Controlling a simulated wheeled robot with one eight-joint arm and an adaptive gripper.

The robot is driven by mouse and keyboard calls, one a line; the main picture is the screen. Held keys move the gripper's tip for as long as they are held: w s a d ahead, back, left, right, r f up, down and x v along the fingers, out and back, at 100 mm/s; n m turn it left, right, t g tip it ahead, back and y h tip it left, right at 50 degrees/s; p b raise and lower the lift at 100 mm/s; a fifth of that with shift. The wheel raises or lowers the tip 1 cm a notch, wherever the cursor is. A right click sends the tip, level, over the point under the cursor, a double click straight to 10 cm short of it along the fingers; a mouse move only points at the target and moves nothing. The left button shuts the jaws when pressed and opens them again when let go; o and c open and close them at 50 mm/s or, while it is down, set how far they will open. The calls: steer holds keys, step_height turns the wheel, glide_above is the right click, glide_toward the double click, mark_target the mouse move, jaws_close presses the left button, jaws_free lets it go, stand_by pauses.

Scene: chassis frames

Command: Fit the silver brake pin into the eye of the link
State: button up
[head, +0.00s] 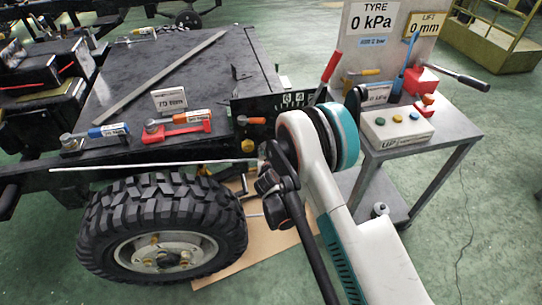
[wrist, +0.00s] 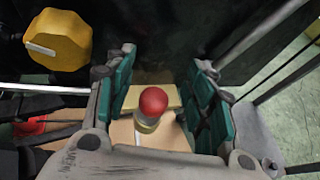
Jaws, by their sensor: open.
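My gripper (wrist: 160,92) is open in the wrist view, its two green-padded fingers apart on either side of a red ball-topped knob (wrist: 153,101) on a pale stem. A gap shows between the knob and each finger; how deep the knob lies between them I cannot tell. In the head view my arm ends beside the black chassis (head: 160,70), just right of the big tyre (head: 165,215), and largely hides the gripper. A long thin silver rod (head: 150,165) runs along the chassis side above the tyre. I cannot make out the silver brake pin or the link's eye for certain.
A yellow knob (wrist: 58,40) is left of the fingers. Orange- and blue-handled tools (head: 178,126) lie on the chassis edge. A grey cart (head: 440,130) stands at right with a button box (head: 398,127). Brown board (head: 258,240) lies on the floor; open floor is at lower right.

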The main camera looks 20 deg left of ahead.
step_height(320, 180, up, 8)
steer(key=shift+f, duration=0.25)
stand_by(0.5)
